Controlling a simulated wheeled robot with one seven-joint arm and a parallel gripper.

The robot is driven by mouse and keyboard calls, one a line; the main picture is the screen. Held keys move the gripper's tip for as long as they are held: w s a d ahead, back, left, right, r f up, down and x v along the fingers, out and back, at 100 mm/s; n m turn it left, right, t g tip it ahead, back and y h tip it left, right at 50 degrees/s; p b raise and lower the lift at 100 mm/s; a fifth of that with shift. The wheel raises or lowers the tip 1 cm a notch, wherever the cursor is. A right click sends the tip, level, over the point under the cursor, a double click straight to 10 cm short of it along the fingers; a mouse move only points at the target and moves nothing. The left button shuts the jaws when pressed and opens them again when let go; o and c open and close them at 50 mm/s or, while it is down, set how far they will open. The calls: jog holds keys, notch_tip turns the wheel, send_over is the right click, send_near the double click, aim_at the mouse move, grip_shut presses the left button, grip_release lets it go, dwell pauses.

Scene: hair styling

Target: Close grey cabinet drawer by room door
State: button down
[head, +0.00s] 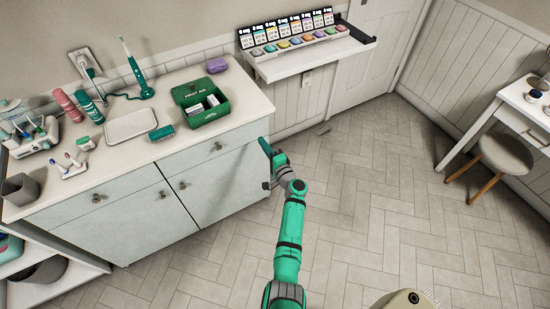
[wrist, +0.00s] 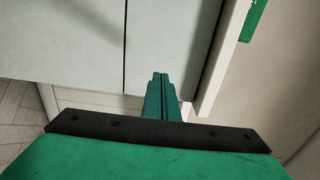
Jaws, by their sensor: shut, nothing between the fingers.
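The grey cabinet (head: 115,220) stands at the left in the head view, under a pale countertop. Its right-hand drawer (head: 190,155), with a round knob (head: 218,146), is on the side towards the room door (head: 372,45). The drawer front looks close to flush; I cannot tell if a small gap remains. My gripper (head: 266,148) is shut and empty by the cabinet's right end. In the wrist view my shut fingers (wrist: 160,76) point at the drawer front (wrist: 165,35), beside the dark seam; contact is unclear.
A green first aid box (head: 200,103) sits on the countertop (head: 150,95) among several toiletries. A wall shelf (head: 300,62) with a pill organizer is at the back. A stool (head: 503,155) and white table stand at the right.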

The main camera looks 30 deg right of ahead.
jog(key=shift+s, duration=4.45)
jog(key=s+a+f+n+g, duration=0.35)
jog(key=s+a+f, duration=0.25)
jog(key=s+a, duration=0.4)
jog(key=s+a+f+n+g, duration=0.2)
jog(key=s+a+f+n, duration=0.3)
jog(key=s+a, duration=0.5)
jog(key=s+a+r+n, duration=0.2)
jog(key=s+a+r, duration=0.15)
jog(key=s, duration=0.25)
jog(key=s+a+r+n, duration=0.2)
jog(key=s+a+r, duration=0.1)
jog(key=s+a, duration=0.25)
jog(key=s+a+r+n+t+y, duration=0.1)
jog(key=s+a+r+n, duration=0.2)
jog(key=r, duration=0.5)
jog(key=s+a+r+n+t, duration=0.2)
jog(key=s+a+r, duration=0.3)
jog(key=r, duration=0.4)
jog(key=shift+s+r+n+y, duration=0.15)
jog(key=shift+s+n+y, duration=0.25)
jog(key=shift+s+n, duration=0.35)
